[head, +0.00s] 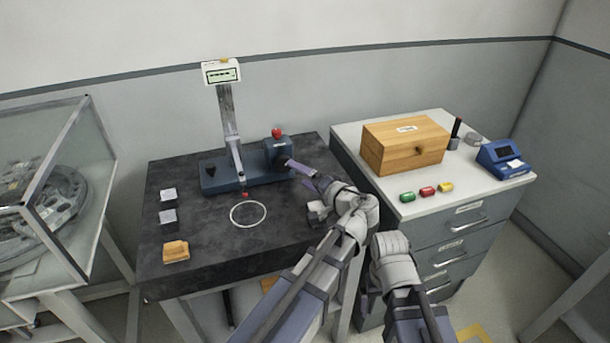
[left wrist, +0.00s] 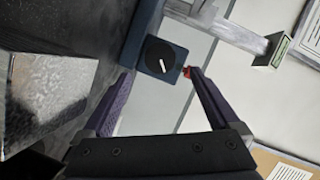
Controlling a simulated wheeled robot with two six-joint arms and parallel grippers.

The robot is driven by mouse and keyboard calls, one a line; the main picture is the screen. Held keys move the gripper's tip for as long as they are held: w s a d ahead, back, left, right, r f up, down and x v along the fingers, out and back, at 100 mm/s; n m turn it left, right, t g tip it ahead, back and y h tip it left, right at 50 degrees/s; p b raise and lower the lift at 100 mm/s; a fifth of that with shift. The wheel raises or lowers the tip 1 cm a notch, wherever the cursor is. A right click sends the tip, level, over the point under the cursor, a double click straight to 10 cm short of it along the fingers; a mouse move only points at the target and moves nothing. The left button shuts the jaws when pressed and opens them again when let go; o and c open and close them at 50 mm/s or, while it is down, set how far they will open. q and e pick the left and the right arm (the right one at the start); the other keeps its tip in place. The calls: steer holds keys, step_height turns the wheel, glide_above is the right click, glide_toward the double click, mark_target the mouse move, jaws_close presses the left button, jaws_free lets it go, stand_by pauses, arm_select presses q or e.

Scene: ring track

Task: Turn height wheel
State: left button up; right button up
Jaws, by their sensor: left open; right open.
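The height wheel, a round black knob (left wrist: 160,56) with a white mark, is on the face of a blue block (left wrist: 174,74) in the left wrist view. In the head view this blue block (head: 276,149), with a red knob (head: 277,132) on top, stands at the right end of the gauge's blue base (head: 225,173). My left gripper (head: 289,164) is open at the block's right side. In the left wrist view its fingertips (left wrist: 158,78) straddle the knob's line, without visibly closing on it. My right arm shows at the lower right of the head view; its fingers are hidden.
The gauge's post (head: 231,125) carries a display (head: 221,72). A white ring (head: 248,214), small blocks (head: 168,216) and a wooden piece (head: 176,251) lie on the dark table (head: 200,258). A wooden box (head: 405,146) stands on the grey cabinet (head: 440,205) at right.

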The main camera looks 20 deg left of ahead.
mark_target(285, 165)
arm_select(q)
steer(key=shift+a, duration=0.15)
steer(key=w+a+n+h+p, duration=0.1)
steer(key=a+n, duration=0.1)
steer(key=n, duration=0.1)
steer(key=w+a+n+t+h+p, duration=0.1)
steer(key=a+n+h, duration=0.1)
steer(key=w+a+f+n+h+p, duration=0.1)
steer(key=w+a+n+h, duration=0.1)
steer(key=n, duration=0.1)
steer(key=shift+w+a+n+t+p, duration=0.1)
steer(key=shift+a+n+t+p, duration=0.05)
steer(key=shift+n+t+p, duration=0.2)
steer(key=shift+r, duration=0.1)
stand_by(0.4)
steer(key=c, duration=1.4)
